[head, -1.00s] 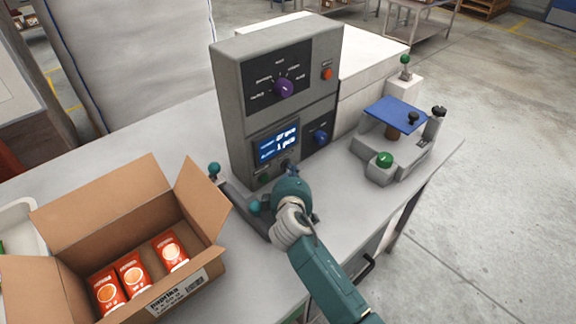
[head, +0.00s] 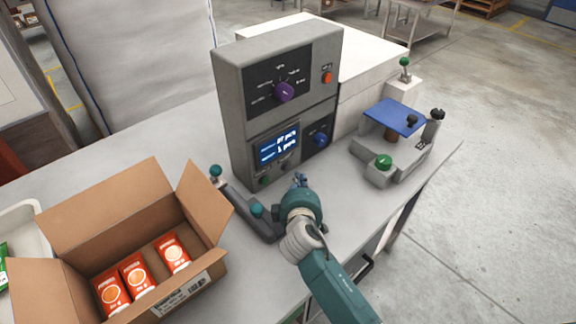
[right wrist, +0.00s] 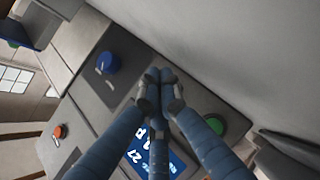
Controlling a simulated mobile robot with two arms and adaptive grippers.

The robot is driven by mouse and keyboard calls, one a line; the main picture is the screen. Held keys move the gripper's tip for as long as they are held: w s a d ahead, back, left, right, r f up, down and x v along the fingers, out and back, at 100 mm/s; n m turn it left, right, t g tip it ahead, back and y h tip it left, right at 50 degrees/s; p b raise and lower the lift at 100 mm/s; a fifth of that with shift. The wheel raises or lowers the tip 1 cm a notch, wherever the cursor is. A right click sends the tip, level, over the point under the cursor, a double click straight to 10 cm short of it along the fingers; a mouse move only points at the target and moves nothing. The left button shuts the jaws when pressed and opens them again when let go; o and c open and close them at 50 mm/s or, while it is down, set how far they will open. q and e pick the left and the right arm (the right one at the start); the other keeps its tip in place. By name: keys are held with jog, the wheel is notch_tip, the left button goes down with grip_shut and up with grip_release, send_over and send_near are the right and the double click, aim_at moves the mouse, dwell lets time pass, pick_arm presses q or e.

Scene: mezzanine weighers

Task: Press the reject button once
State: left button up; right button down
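A grey control cabinet (head: 236,115) stands on the table. Its front has a purple knob (head: 284,92), an orange-red button (head: 327,77), a blue knob (head: 320,139), a lit display (head: 278,146) and a green button (head: 264,180) low down. The labels are too small to tell which is the reject button. My right gripper (head: 300,180) is in front of the lower panel, apart from it in the head view. In the right wrist view its fingertips (right wrist: 160,80) are together and empty, between the blue knob (right wrist: 107,62) and green button (right wrist: 215,125). My left gripper is not in view.
An open carton (head: 75,232) with several red packets stands at left. A lever bracket (head: 240,205) with teal knobs lies close to my right gripper. At right stands a grey device with a blue plate (head: 396,115) and a large green button (head: 384,162).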

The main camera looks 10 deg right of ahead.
jog(key=shift+s+d+r+p, duration=0.1)
jog(key=shift+s+d+p, duration=0.15)
jog(key=shift+s+d, duration=0.35)
jog(key=shift+s+d+p, duration=0.25)
jog(key=shift+s+d, duration=0.05)
jog(key=shift+s, duration=0.5)
